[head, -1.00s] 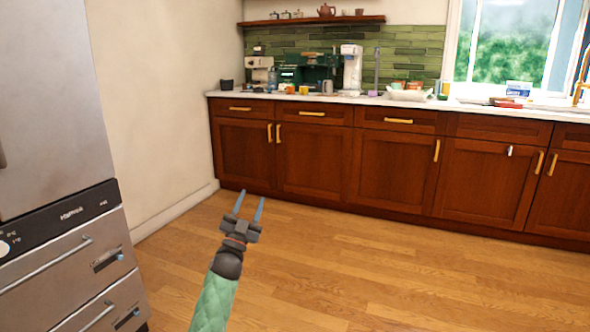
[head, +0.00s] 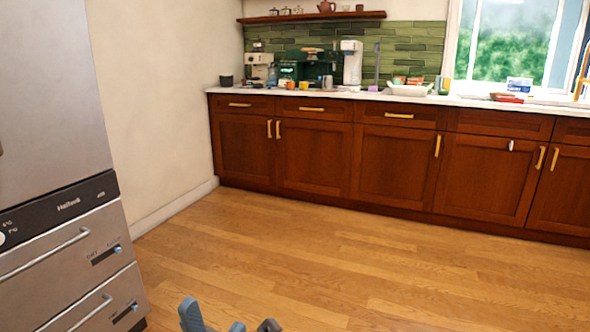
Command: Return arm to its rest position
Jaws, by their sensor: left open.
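My left gripper (head: 213,318) shows only at the bottom edge of the head view, left of the middle. Its blue-grey fingers poke up into the picture with a gap between them, so it is open, and I see nothing held in it. The rest of the left arm is below the frame. My right gripper is not in view.
A steel dishwasher-like appliance (head: 75,270) with drawers stands at the left. Brown cabinets (head: 310,160) with a cluttered white counter (head: 460,100) line the back. The wooden floor (head: 350,265) between is clear.

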